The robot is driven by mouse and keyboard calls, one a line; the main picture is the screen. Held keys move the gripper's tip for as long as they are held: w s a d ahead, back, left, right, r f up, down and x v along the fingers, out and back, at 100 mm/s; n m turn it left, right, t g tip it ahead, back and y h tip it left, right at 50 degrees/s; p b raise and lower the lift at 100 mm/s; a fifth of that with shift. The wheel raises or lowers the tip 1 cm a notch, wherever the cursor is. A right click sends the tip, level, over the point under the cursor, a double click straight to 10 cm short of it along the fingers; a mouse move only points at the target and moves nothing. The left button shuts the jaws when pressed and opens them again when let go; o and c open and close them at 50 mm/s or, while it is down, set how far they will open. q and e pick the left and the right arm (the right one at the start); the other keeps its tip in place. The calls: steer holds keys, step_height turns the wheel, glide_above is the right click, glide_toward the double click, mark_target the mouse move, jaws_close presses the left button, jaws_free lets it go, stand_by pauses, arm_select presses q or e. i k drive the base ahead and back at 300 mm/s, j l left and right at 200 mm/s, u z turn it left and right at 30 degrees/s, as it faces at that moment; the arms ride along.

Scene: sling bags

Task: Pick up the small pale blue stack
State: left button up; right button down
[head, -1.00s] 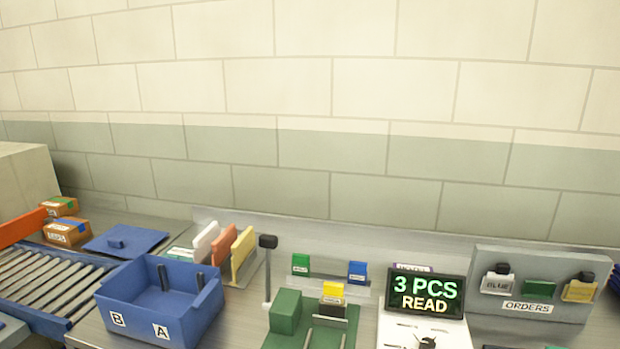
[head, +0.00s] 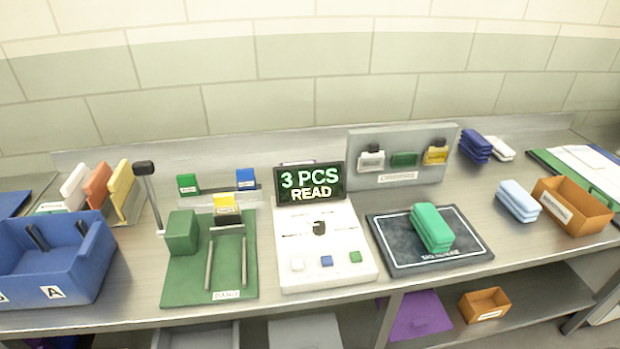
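The small pale blue stack (head: 517,201) lies on the metal bench at the right of the head view, just left of an orange open box (head: 572,206). It looks like several folded pieces piled flat, apart from the box or nearly touching it. Neither of my grippers shows in the head view.
A green stack (head: 431,228) lies on a dark mat (head: 402,259) left of the pale blue one. Dark blue (head: 475,147) and white (head: 502,149) stacks lie behind. A console (head: 325,250) with a "3 PCS READ" screen (head: 310,184) stands mid-bench; a blue bin (head: 85,275) is at left.

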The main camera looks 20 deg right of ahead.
mark_target(523, 207)
steer(key=l+z, duration=0.1)
steer(key=z, duration=0.4)
steer(key=l+z, duration=0.1)
steer(key=z, duration=0.85)
steer(key=l+z, duration=0.1)
steer(key=z, duration=0.4)
steer(key=i+l+z, duration=0.2)
steer(key=l, duration=0.2)
